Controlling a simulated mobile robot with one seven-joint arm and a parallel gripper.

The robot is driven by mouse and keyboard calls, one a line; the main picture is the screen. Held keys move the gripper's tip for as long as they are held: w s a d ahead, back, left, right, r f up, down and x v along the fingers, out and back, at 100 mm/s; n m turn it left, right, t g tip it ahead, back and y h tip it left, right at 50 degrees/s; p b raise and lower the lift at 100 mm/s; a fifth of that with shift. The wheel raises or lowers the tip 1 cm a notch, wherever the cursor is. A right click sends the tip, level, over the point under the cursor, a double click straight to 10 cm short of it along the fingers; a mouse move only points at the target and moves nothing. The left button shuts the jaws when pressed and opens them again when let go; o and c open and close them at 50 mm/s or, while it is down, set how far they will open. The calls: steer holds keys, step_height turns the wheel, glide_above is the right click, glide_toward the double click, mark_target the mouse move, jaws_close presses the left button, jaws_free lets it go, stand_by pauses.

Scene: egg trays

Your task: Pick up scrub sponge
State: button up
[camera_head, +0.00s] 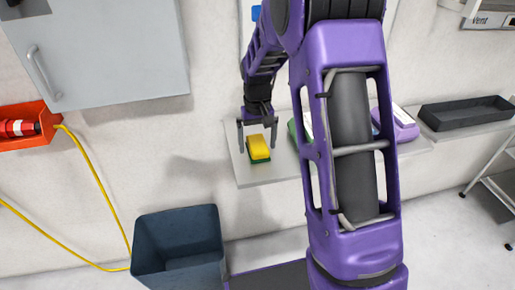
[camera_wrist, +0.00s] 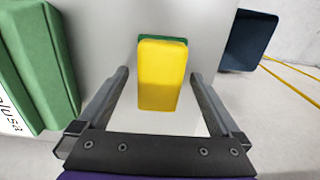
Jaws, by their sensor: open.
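The scrub sponge (camera_head: 259,147) is yellow with a green layer and lies on the grey shelf (camera_head: 243,173) near its left end. In the wrist view the sponge (camera_wrist: 161,75) shows its yellow face, with a green edge at the far side. My gripper (camera_head: 257,143) is open and points down at the sponge. In the wrist view its fingers (camera_wrist: 160,80) stand to the left and right of the sponge, with gaps on both sides. I cannot tell how far the fingertips are above the shelf.
A green box (camera_wrist: 42,65) with lettering stands left of my gripper in the wrist view. A dark blue bin (camera_head: 180,245) is below the shelf at left. A black tray (camera_head: 466,114) and a purple object (camera_head: 404,125) are at right. Yellow hose (camera_head: 95,180) hangs at left.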

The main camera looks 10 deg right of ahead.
mark_target(258, 142)
steer(key=shift+f, duration=0.25)
steer(key=c, duration=1.3)
step_height(258, 142, up, 10)
steer(key=shift+r+p, duration=0.1)
steer(key=shift+p, duration=0.4)
steer(key=shift+c, duration=0.2)
